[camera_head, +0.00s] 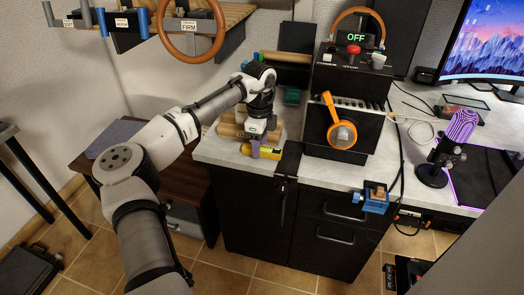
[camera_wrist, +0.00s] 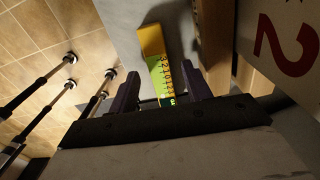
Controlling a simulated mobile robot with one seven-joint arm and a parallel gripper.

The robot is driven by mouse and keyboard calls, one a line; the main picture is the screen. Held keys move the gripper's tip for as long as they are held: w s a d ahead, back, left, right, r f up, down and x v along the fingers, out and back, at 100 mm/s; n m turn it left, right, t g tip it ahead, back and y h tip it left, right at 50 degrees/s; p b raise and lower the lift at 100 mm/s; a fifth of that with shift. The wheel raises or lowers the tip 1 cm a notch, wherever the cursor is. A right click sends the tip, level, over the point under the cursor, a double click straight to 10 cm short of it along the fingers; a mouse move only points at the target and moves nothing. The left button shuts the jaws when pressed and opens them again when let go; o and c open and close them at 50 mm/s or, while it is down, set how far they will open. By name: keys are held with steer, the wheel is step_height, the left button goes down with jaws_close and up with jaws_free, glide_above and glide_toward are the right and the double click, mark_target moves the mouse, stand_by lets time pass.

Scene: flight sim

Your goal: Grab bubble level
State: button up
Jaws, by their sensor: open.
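The bubble level is a yellow bar (camera_head: 270,153) lying at the front edge of the counter in the head view. In the wrist view the level (camera_wrist: 151,42) shows a yellow end and a green face with dark marks. My gripper (camera_head: 256,147) is just over the level and hides part of it. In the wrist view its two dark fingers are apart, and the level runs into the gap between the fingertips (camera_wrist: 160,72). The fingers look open and not closed on it. I cannot tell how deep the level sits between them.
Wooden blocks (camera_head: 229,130) stand close behind the gripper. A white sign with a red 2 (camera_wrist: 286,40) is close on the right in the wrist view. A black box with an orange handle (camera_head: 341,130) stands to the right. The counter (camera_head: 215,152) ends just in front.

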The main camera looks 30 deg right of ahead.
steer(key=shift+f, duration=0.5)
jaws_close()
steer(key=shift+r, duration=0.15)
